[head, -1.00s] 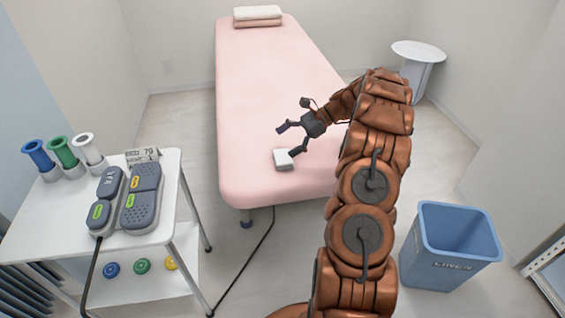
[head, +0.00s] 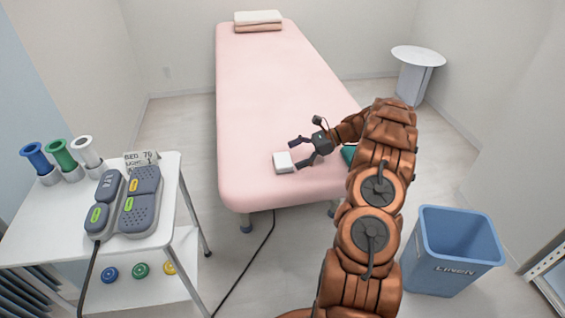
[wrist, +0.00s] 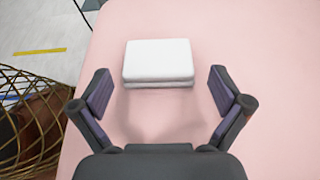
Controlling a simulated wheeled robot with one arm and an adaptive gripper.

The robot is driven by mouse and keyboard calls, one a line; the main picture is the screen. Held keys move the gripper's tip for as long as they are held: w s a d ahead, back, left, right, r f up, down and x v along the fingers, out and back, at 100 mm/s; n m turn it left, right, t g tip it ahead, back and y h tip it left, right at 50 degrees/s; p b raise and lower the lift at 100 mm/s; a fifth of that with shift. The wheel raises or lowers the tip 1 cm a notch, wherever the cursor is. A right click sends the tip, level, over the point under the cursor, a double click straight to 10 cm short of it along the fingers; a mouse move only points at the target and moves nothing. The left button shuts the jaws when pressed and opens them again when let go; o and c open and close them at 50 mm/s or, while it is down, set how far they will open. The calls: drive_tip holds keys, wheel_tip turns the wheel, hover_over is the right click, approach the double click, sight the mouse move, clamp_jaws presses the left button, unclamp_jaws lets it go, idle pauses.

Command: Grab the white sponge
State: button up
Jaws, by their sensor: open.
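The white sponge (head: 284,162) lies flat on the pink treatment bed (head: 262,95), near its front end. In the wrist view the sponge (wrist: 158,62) is a white block straight ahead, a little beyond the fingertips and centred between them. My gripper (head: 297,154) is low over the bed, just right of the sponge. In the wrist view my gripper (wrist: 158,85) has its two fingers spread wide, with nothing between them but bare pink bed. The fingers do not appear to touch the sponge.
A green item (head: 348,154) shows on the bed, mostly hidden behind my arm. A white cart (head: 60,215) with grey handsets (head: 141,200) stands at left. A blue linen bin (head: 450,262) stands at right. A wire basket (wrist: 28,125) shows at the wrist view's left edge.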

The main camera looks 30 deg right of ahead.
sight(284, 159)
drive_tip(key=x, duration=0.4)
drive_tip(key=shift+a, duration=0.25)
drive_tip(key=c, duration=0.9)
drive_tip(key=shift+r, duration=0.15)
